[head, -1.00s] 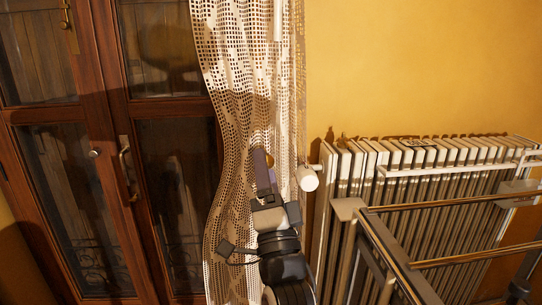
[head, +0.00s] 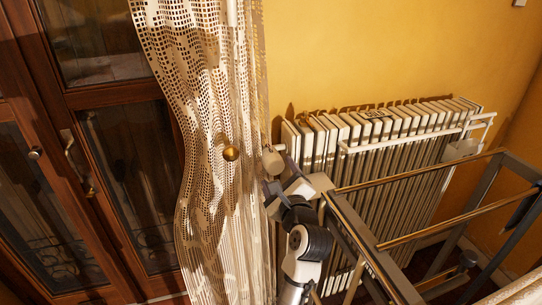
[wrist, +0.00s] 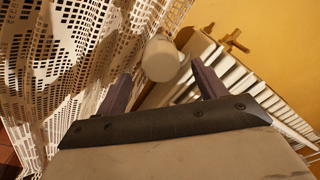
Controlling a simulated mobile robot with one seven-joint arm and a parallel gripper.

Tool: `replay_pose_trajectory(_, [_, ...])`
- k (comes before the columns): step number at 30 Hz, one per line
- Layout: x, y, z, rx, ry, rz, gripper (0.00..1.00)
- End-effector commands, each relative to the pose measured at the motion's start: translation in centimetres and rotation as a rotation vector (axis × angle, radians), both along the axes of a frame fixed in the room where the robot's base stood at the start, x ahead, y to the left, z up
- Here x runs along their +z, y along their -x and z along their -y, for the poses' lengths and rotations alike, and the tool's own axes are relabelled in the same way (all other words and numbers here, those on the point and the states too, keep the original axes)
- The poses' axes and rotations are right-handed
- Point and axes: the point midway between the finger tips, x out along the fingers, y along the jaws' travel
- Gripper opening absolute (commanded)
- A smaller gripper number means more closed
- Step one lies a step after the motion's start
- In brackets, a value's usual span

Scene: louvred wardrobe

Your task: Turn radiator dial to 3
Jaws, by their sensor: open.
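The radiator dial (head: 272,161) is a white cylinder at the left end of the white ribbed radiator (head: 400,135), beside the lace curtain. In the wrist view the dial (wrist: 161,58) shows its round end, just ahead of and between my finger tips. No number on it is readable. My gripper (wrist: 160,70) is open, with one dark finger on each side of the dial's outline. In the head view my gripper (head: 280,178) is just below the dial and partly hides it. I cannot tell whether the fingers touch it.
The lace curtain (head: 205,110) hangs close to the left of the dial and my gripper. A metal rail frame (head: 440,180) stands in front of the radiator. Wooden glazed doors (head: 100,98) are at the left. A brass ball (head: 231,153) shows against the curtain.

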Motion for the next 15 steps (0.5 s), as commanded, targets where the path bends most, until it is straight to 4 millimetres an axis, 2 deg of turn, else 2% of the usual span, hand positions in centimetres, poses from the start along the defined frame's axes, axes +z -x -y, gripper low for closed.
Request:
replay_pose_trajectory(1, [0.4,-1.1,-0.4,0.001,-0.002,-0.001,0.70])
replay_pose_trajectory(6, [0.3,-4.1,-1.2,0.001,-0.001,0.000,0.70])
replay_pose_trajectory(10, [0.2,-5.6,-1.6,0.000,0.000,0.000,0.70])
replay_pose_trajectory(15, [0.1,-6.4,-1.8,-0.001,0.002,0.002,0.70])
